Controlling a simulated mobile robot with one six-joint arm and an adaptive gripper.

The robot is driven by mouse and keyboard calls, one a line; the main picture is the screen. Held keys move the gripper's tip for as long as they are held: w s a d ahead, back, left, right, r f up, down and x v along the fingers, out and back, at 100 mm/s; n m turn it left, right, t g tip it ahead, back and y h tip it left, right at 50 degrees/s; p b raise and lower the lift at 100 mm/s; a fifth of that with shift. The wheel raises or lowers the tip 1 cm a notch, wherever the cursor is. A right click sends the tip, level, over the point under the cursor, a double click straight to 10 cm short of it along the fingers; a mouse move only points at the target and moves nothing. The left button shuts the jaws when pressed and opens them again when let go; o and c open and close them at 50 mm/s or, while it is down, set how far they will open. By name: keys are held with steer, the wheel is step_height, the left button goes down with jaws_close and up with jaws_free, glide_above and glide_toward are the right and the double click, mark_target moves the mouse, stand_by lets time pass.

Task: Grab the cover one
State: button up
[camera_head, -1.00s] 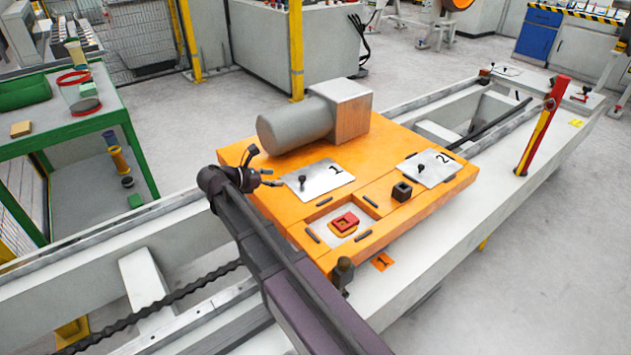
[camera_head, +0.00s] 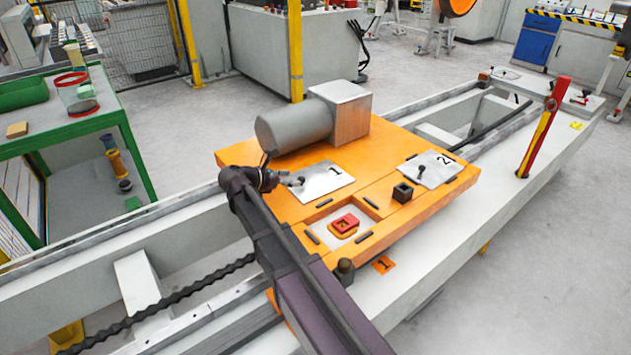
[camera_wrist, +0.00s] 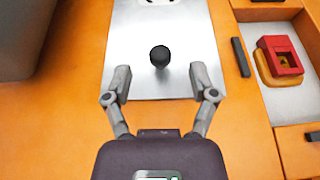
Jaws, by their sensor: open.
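Cover one is a grey metal plate marked 1 (camera_head: 330,184) on top of the orange housing (camera_head: 400,222), with a small black knob (camera_head: 297,180) standing up from it. In the wrist view the plate (camera_wrist: 185,75) lies ahead and the round knob (camera_wrist: 160,56) sits just beyond and between my fingertips. My gripper (camera_wrist: 159,83) is open and empty, its two fingers apart on either side of the plate's near part. In the head view my gripper (camera_head: 285,180) is at the plate's left edge, close to the knob. I cannot tell whether anything touches.
Cover two, marked 2 (camera_head: 432,169), lies to the right on the housing. An open recess holds a red block (camera_head: 345,223). A large grey cylinder motor (camera_head: 295,128) rises behind plate one.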

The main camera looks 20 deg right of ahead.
mark_target(302, 177)
steer(key=shift+b+x, duration=0.85)
steer(key=shift+x, duration=1.5)
steer(key=shift+f, duration=0.15)
jaws_close()
